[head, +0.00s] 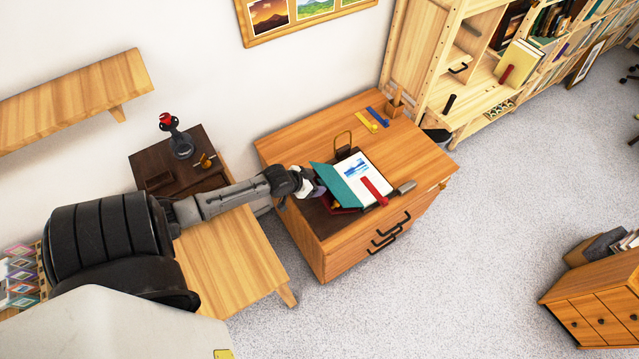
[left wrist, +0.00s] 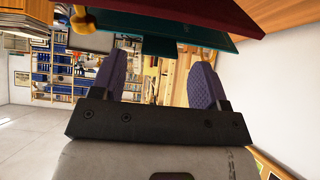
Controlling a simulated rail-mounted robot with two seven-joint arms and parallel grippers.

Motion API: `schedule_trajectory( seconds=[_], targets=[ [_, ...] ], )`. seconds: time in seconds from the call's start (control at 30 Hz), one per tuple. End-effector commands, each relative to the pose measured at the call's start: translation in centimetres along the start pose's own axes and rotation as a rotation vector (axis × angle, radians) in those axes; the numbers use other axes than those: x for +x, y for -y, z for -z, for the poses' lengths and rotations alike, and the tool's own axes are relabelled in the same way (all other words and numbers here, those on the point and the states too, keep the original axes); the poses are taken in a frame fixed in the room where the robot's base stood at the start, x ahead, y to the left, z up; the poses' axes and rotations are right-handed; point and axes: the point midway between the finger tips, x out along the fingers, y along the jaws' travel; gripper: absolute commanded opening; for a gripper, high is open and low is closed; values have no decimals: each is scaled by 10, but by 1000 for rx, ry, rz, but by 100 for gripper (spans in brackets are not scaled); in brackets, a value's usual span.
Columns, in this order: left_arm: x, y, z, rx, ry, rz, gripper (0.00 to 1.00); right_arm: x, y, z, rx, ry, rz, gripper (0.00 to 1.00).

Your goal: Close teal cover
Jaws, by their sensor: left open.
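The teal cover (head: 341,184) belongs to an open book or folder on the wooden cabinet. It stands tilted up at the left of a white page (head: 360,168) with a blue picture and a red strip (head: 375,191). My left gripper (head: 317,188) is at the cover's left edge; I cannot tell whether it touches. In the left wrist view the gripper (left wrist: 154,80) has its two purple fingers apart with nothing between them. Teal panels (left wrist: 160,24) and a dark red panel (left wrist: 225,14) lie just beyond the fingertips. My right gripper is not in view.
A dark side table (head: 196,137) with a lamp-like object stands left. A bookshelf (head: 455,60) stands behind right.

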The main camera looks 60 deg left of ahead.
Motion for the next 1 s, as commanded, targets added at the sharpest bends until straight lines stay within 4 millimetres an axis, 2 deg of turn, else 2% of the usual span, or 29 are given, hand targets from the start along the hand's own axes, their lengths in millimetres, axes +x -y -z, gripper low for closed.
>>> schedule_trajectory(
  seconds=[0.1,0.3,0.7,1.0],
  targets=[
    [16,0,0,-3,-2,0,68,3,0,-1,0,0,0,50],
    [30,0,0,-1,0,0,68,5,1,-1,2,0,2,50],
    [34,0,0,0,0,0,68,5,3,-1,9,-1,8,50],
    [34,0,0,0,0,0,40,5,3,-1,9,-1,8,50]
  ],
)
